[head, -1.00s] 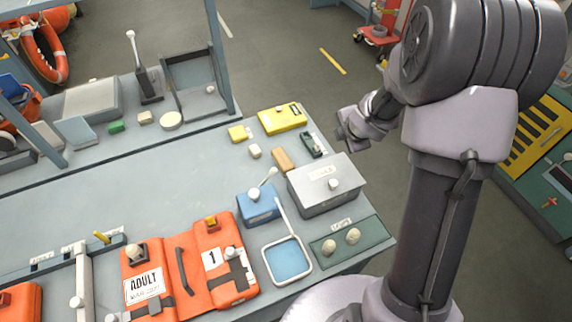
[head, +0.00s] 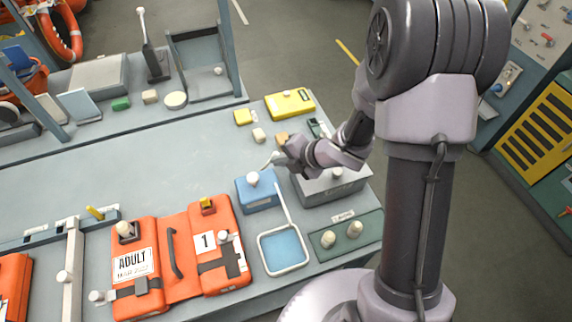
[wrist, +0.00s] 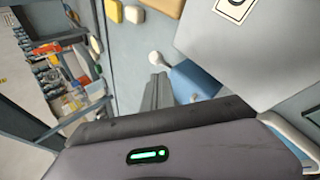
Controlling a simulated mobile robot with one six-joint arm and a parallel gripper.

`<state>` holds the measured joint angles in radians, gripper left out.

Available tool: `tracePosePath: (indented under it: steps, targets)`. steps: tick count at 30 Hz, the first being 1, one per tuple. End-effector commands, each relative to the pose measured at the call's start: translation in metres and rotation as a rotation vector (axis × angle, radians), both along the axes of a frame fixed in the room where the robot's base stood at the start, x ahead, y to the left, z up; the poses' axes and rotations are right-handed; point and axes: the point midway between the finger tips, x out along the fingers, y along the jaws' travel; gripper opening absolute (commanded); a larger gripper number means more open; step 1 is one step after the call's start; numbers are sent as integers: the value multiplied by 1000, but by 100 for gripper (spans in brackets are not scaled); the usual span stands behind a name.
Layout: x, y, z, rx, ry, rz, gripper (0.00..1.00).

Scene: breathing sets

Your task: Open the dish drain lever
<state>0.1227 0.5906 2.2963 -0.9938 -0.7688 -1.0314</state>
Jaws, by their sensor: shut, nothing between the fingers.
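A blue box (head: 259,192) stands on the workbench, with a white round knob (head: 253,178) on top. A shallow blue dish with a pale rim (head: 283,250) lies in front of the box.
A grey box (head: 331,190) stands right of the blue box, under my arm. A green panel with two pale knobs (head: 345,238) is at the front right. Orange packs (head: 180,255) lie left. Yellow boxes (head: 289,102) are behind. The bench's middle left is clear.

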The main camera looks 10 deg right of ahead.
Motion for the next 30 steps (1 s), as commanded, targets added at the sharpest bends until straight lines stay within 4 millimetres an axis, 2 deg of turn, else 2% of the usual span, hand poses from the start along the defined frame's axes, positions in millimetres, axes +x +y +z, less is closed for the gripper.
tracePosePath:
  steps: [5,15,21,30]
  targets:
    - [11,-2,-6,0,-1,1,0]
    - [13,-3,-7,0,0,0,0]
    - [21,-11,-18,0,0,0,0]
    - [21,-10,-15,0,-1,2,0]
